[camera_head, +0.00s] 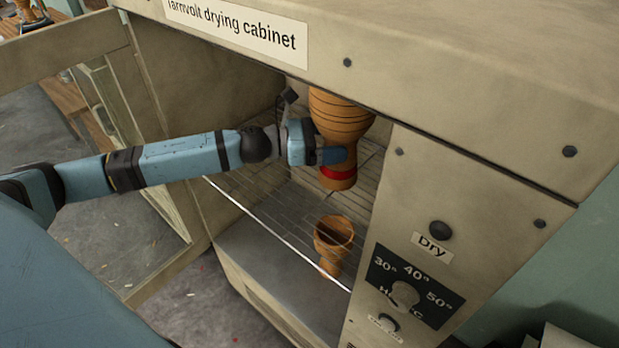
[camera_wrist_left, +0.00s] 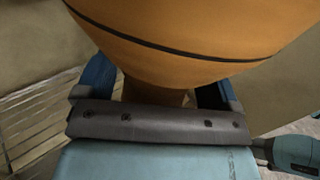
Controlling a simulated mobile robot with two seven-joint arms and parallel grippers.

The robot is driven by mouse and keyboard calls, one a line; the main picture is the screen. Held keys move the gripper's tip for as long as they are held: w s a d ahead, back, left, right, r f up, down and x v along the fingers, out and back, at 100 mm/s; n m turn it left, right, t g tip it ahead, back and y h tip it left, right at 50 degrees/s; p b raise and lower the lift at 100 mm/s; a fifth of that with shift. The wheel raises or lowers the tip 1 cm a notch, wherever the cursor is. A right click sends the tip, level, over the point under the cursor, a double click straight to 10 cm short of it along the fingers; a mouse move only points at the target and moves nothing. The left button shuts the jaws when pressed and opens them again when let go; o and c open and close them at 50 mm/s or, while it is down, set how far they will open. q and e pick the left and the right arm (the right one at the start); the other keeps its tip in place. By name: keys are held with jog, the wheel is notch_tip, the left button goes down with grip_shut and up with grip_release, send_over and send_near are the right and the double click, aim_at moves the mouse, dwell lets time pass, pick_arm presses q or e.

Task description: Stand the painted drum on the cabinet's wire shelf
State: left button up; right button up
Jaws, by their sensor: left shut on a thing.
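The painted drum (camera_head: 338,112) is orange-brown with dark lines and a red band near its lower end. It is inside the cabinet opening, roughly upright with its wide part up; its top is hidden behind the cabinet's upper front. My left gripper (camera_head: 331,156) is shut on its narrow lower part. In the left wrist view, the drum's wide body (camera_wrist_left: 185,35) bulges above the fingers (camera_wrist_left: 160,92). The wire shelf (camera_head: 265,195) lies below the drum. I cannot tell whether the drum's foot touches it. My right gripper is not in view.
A smaller brown goblet drum (camera_head: 334,238) stands near the shelf's front edge, below the held drum. The cabinet's control panel (camera_head: 410,285) is right of the opening. An open door (camera_head: 125,85) is at left. The shelf's left part looks clear.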

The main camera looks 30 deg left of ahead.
pick_arm(q)
jog(key=shift+w+a, duration=0.15)
jog(key=shift+a, duration=0.15)
jog(key=shift+f+g, duration=0.3)
jog(key=shift+f, duration=0.05)
notch_tip(320, 180, down, 5)
jog(key=shift+r, duration=0.1)
jog(key=shift+f, duration=2.05)
